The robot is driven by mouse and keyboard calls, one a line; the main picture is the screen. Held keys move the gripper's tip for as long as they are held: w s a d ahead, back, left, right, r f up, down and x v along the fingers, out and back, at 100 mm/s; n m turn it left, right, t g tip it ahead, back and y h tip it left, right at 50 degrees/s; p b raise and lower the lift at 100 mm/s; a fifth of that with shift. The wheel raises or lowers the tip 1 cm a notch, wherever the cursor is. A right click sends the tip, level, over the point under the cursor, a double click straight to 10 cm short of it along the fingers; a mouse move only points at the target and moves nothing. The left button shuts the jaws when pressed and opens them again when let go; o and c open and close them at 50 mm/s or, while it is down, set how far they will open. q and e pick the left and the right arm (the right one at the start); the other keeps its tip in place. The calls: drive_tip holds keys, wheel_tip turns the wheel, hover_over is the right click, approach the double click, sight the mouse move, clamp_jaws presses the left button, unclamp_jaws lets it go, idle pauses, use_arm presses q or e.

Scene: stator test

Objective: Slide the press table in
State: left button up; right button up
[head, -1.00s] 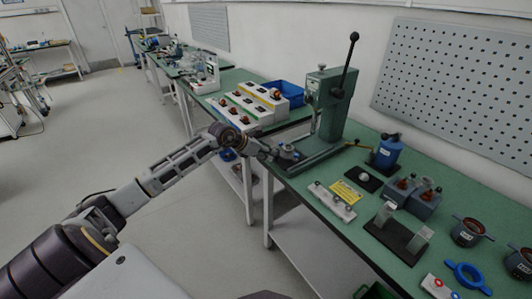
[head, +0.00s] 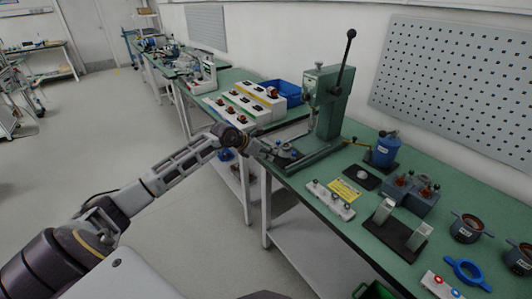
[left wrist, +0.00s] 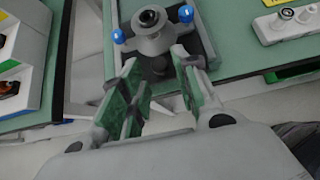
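The green bench press (head: 328,105) stands at the back of the near bench, its black-knobbed lever upright. Its low table (head: 285,152) with a grey round fixture is at the front end of the press base. In the left wrist view the fixture (left wrist: 150,38) is grey with blue knobs on both sides, on a green-grey base. My left gripper (head: 266,150) is at the table's front end. In the left wrist view its two green-padded fingers (left wrist: 158,66) are apart, with a dark grey knob of the table near their tips; contact cannot be told. My right gripper is out of view.
A yellow label plate (head: 344,190), a white switch strip (head: 330,201) and a blue bottle-like device (head: 386,150) stand right of the press. White boxes (head: 240,106) and a blue bin (head: 283,91) are on the bench behind. Open floor lies left.

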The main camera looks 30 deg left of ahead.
sight(288, 146)
use_arm(q)
drive_tip(key=shift+b+x, duration=0.65)
drive_tip(key=shift+x, duration=0.7)
drive_tip(key=c, duration=0.5)
idle(0.3)
drive_tip(key=shift+w+d+b, duration=0.25)
drive_tip(key=shift+w+d, duration=0.3)
drive_tip(key=shift+w, duration=0.75)
drive_tip(key=shift+w+d+b, duration=0.2)
drive_tip(key=shift+w+d, duration=0.3)
drive_tip(key=shift+w, duration=0.8)
drive_tip(key=shift+w+d+b, duration=0.25)
drive_tip(key=shift+w+d, duration=0.3)
drive_tip(key=shift+w, duration=0.75)
drive_tip(key=shift+w+d+b, duration=0.25)
drive_tip(key=shift+w+d, duration=0.1)
drive_tip(key=shift+w, duration=0.5)
drive_tip(key=shift+w+d+b, duration=0.2)
drive_tip(key=shift+w+d, duration=0.15)
drive_tip(key=shift+w, duration=0.55)
drive_tip(key=shift+w+d+b, duration=0.25)
drive_tip(key=shift+w+d, duration=0.1)
drive_tip(key=shift+w, duration=0.5)
